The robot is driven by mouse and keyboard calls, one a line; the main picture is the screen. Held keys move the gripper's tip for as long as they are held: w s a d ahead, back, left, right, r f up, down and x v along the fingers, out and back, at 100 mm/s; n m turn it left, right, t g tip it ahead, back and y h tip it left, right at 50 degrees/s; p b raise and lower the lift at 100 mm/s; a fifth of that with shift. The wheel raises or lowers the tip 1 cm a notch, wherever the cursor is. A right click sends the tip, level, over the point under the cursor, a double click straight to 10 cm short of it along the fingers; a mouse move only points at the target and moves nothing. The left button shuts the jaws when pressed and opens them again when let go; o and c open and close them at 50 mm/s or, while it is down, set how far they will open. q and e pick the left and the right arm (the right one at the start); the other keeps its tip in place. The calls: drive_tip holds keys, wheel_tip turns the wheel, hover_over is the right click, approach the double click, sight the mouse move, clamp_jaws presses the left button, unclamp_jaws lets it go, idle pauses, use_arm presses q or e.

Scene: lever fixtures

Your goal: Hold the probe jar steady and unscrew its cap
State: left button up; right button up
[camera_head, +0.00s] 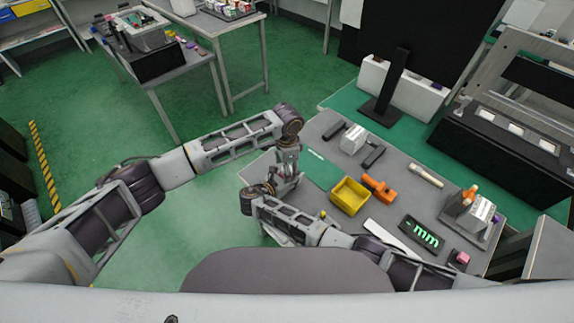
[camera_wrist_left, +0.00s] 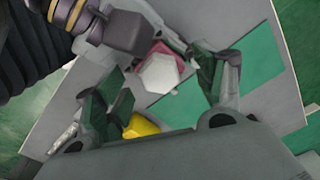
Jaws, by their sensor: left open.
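The probe jar (camera_wrist_left: 178,55) shows in the left wrist view as a pink-red body under a white six-sided cap (camera_wrist_left: 160,73). My left gripper (camera_head: 286,176) points down over the table's left part. In the left wrist view its dark green fingers (camera_wrist_left: 164,78) are open and apart, with the cap seen between them and no clear contact. My right gripper (camera_head: 268,188) is low beside the left one, and parts of it reach in next to the jar in the left wrist view (camera_wrist_left: 140,28). Its fingertips are mostly hidden. The jar is hidden by my arms in the head view.
A yellow bin (camera_head: 350,196) stands right of my grippers, with an orange clamp-like part (camera_head: 378,189) beside it. A white block (camera_head: 353,139) between black bars, a black tray with green pieces (camera_head: 419,233) and a fixture (camera_head: 472,216) stand farther along the grey table (camera_head: 405,165).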

use_arm(q)
drive_tip(key=shift+c, duration=0.2)
drive_tip(key=c, duration=1.1)
drive_tip(key=shift+c, duration=0.2)
drive_tip(key=shift+n, duration=4)
drive_tip(key=o, duration=1.1)
drive_tip(key=shift+r, duration=0.3)
